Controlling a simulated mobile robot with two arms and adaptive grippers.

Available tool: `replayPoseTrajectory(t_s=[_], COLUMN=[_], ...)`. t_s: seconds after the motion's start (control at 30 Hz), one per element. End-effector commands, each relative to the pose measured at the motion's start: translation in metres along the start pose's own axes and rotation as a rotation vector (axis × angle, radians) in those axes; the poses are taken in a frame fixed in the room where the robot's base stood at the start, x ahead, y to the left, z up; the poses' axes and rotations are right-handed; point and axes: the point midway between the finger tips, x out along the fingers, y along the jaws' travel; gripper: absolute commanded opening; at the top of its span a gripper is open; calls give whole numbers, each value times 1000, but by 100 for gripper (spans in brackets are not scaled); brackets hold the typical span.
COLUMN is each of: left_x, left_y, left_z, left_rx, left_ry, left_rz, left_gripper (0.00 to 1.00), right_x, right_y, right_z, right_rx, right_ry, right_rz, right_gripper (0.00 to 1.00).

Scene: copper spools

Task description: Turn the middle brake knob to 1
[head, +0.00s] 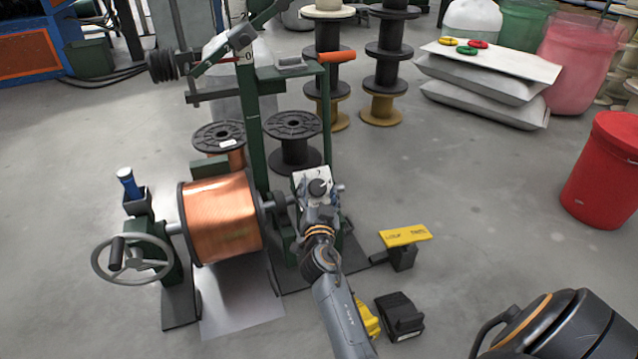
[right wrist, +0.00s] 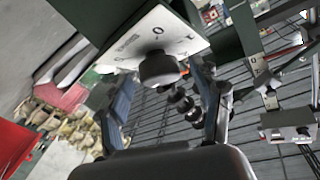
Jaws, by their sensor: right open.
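A dark round brake knob (head: 318,187) sits on a white panel (head: 300,180) on the green winding stand. In the right wrist view the knob (right wrist: 158,68) stands on the white panel (right wrist: 128,48), which carries small dark marks too blurred to read surely. I see only this one knob clearly and cannot tell its setting. My right gripper (head: 318,207) is close in front of the panel and hides part of it. In the right wrist view its open fingers (right wrist: 165,82) stand on either side of the knob's direction, with no clear contact. My left gripper is out of view.
A copper spool (head: 222,220) and a handwheel (head: 132,259) are left of the panel. A yellow pedal (head: 405,236) stands on the floor to the right. An orange-handled lever (head: 337,57) is above.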

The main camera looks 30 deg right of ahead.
Motion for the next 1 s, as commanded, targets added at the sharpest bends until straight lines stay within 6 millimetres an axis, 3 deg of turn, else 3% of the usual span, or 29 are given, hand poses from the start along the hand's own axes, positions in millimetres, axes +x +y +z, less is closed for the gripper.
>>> replayPoseTrajectory(t_s=[0.27, 0.5, 0.53, 1.0], left_x=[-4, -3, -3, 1], left_y=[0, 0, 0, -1], left_z=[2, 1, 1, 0], left_rx=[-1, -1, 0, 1], left_ry=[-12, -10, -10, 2], left_rz=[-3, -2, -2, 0], left_gripper=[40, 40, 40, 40], right_x=[0, 0, 0, 0], right_y=[0, 0, 0, 2], right_z=[0, 0, 0, -1], right_rx=[0, 0, 0, -84], right_ry=[0, 0, 0, 0], right_rz=[0, 0, 0, -77], right_gripper=[63, 14, 11, 11])
